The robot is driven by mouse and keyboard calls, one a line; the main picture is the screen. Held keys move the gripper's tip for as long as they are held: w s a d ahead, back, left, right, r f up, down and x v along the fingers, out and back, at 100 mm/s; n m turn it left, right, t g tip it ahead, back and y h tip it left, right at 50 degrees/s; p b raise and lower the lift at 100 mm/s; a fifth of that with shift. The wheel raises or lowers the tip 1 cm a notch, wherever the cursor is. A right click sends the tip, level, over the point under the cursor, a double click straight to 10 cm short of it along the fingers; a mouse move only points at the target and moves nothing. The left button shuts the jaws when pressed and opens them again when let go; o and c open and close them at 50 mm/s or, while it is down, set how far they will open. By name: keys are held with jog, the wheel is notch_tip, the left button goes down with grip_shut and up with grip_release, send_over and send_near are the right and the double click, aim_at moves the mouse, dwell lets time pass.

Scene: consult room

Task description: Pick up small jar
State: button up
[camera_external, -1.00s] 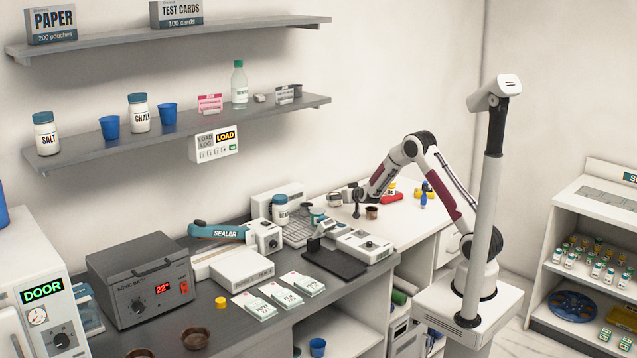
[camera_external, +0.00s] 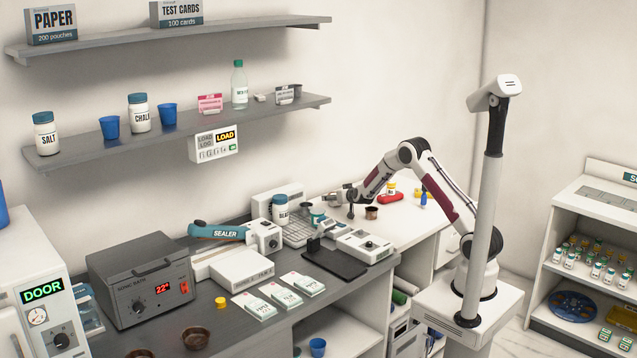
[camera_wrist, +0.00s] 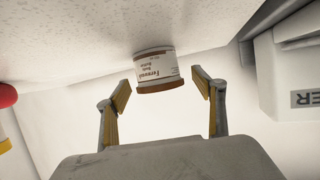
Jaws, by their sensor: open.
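The small jar (camera_wrist: 156,65) has a white printed label and a brown band at its lower edge in the wrist view. It lies between the lines of my two fingers, just beyond their tips. My gripper (camera_wrist: 163,91) is open, with a finger to each side and a visible gap to the jar. In the external view my gripper (camera_external: 345,194) is low over the white counter at the back. There the jar is mostly hidden or too small to make out clearly.
A brown cup (camera_external: 371,212) stands on the white counter (camera_external: 400,228) close to my gripper. A red thing (camera_wrist: 6,96) and a grey box (camera_wrist: 294,70) flank the wrist view.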

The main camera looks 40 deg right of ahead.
jog(key=shift+w+d+f, duration=0.15)
jog(key=shift+w+f, duration=0.05)
jog(key=shift+w, duration=0.2)
jog(key=c, duration=1.3)
